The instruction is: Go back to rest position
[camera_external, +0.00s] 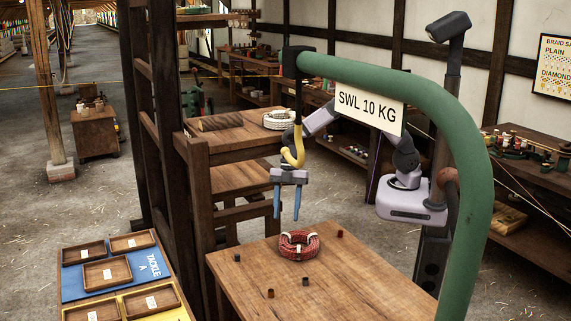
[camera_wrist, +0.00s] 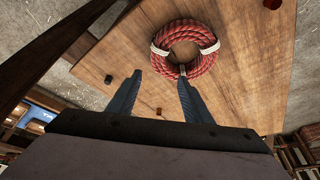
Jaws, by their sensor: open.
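My gripper (camera_external: 287,203) hangs above the wooden table with its two blue fingers apart, pointing down. In the wrist view the gripper (camera_wrist: 155,82) is open with nothing between its fingers. A red rope coil (camera_external: 299,245) with white ties lies flat on the table, below and slightly right of the fingers. In the wrist view the rope coil (camera_wrist: 203,68) lies beyond the fingertips, apparently clear of them. Part of my arm is hidden behind the green curved pipe and its sign.
The wooden table (camera_external: 240,272) also holds several small dark blocks, one of them red (camera_external: 340,233). A green curved pipe (camera_external: 440,105) with a sign (camera_external: 369,108) arches in front of my arm. A wooden post frame (camera_external: 200,210) stands left. Trays (camera_external: 104,273) lie lower left.

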